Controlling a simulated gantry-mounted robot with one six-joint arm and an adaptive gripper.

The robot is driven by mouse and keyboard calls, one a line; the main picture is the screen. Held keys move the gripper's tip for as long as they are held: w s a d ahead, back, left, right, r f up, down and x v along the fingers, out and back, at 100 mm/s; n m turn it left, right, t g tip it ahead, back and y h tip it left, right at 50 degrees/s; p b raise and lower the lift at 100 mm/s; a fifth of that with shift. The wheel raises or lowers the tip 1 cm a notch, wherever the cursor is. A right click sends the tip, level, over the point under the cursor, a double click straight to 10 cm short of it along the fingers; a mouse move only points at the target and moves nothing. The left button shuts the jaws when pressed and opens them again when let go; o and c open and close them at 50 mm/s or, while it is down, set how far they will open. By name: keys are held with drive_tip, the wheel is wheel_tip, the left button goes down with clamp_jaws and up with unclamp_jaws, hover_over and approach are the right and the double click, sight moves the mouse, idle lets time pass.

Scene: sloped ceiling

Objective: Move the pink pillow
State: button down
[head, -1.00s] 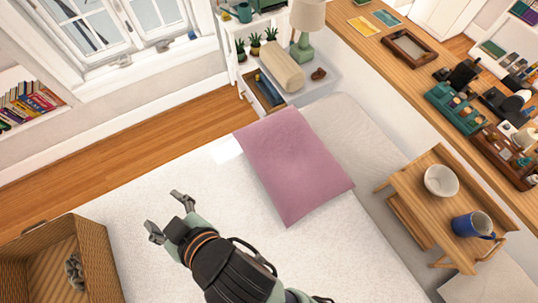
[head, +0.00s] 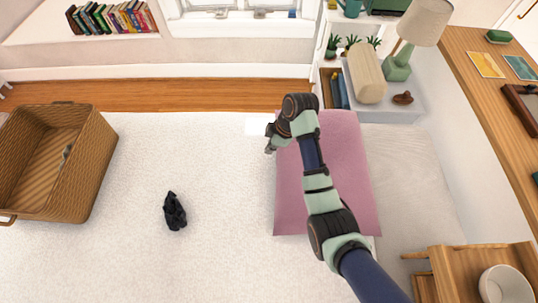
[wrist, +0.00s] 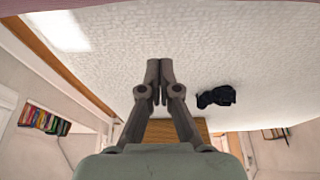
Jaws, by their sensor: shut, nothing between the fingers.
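The pink pillow (head: 348,165) lies flat on the white bed, near the nightstand. My arm crosses above it and hides part of its middle and left side. My gripper (head: 271,141) is at the pillow's left edge in the head view; its height above the bed is hard to tell. In the wrist view my gripper (wrist: 159,78) has its fingertips together with nothing between them. A pinkish strip, likely the pillow (wrist: 40,6), runs along the top edge of the wrist view.
A wicker basket (head: 95,165) stands at the left. The nightstand (head: 395,103) holds a lamp (head: 400,55) and a beige cushion (head: 366,75). A wooden tray table (head: 455,262) is at lower right.

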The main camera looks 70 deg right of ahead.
drive_tip(key=b+x, duration=0.1)
drive_tip(key=x, duration=0.8)
drive_tip(key=shift+a+f, duration=0.1)
drive_tip(key=shift+s+d, duration=0.25)
drive_tip(key=shift+s, duration=0.4)
drive_tip(key=shift+s+d, duration=0.25)
drive_tip(key=shift+s, duration=0.35)
drive_tip(key=shift+s+d, duration=0.25)
drive_tip(key=shift+s, duration=0.4)
drive_tip(key=shift+s, duration=0.1)
